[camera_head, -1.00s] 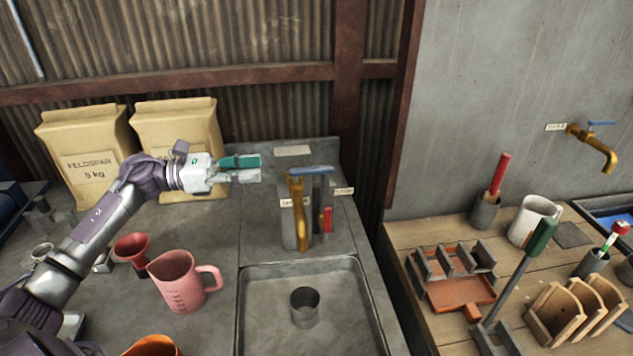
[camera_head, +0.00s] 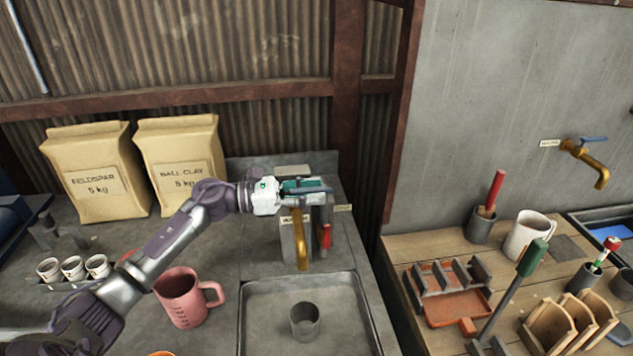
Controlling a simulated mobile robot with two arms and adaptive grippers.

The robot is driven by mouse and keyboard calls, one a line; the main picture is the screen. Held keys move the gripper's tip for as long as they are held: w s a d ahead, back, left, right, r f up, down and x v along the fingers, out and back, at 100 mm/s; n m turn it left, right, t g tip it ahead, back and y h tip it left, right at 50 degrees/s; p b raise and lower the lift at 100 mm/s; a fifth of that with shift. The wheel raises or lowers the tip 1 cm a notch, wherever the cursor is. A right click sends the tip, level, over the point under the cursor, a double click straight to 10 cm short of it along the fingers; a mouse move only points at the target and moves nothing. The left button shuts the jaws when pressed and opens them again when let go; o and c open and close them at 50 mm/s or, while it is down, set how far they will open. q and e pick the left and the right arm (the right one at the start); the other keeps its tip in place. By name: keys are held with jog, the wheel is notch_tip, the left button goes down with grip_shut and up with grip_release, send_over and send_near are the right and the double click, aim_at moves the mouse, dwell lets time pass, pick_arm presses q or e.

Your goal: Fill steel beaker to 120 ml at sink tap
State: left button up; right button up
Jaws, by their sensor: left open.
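A grey steel beaker (camera_head: 305,322) stands upright in the sink basin (camera_head: 262,300), below and a little in front of the brass tap spout. The brass tap (camera_head: 301,240) rises behind the basin on a grey block, with a small label beside it. No water stream shows. The water level in the beaker cannot be made out. My right gripper is not in view.
A pink measuring jug (camera_head: 180,298) stands left of the basin, below my left arm. Paper sacks (camera_head: 95,172) stand at the back left. A wooden bench (camera_head: 420,330) on the right holds racks, a white mug (camera_head: 527,236) and tools. Another brass tap (camera_head: 590,163) is on the wall.

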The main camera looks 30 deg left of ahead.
pick_arm(q)
jog(key=shift+w+d, duration=0.35)
jog(key=shift+d, duration=0.15)
grip_shut()
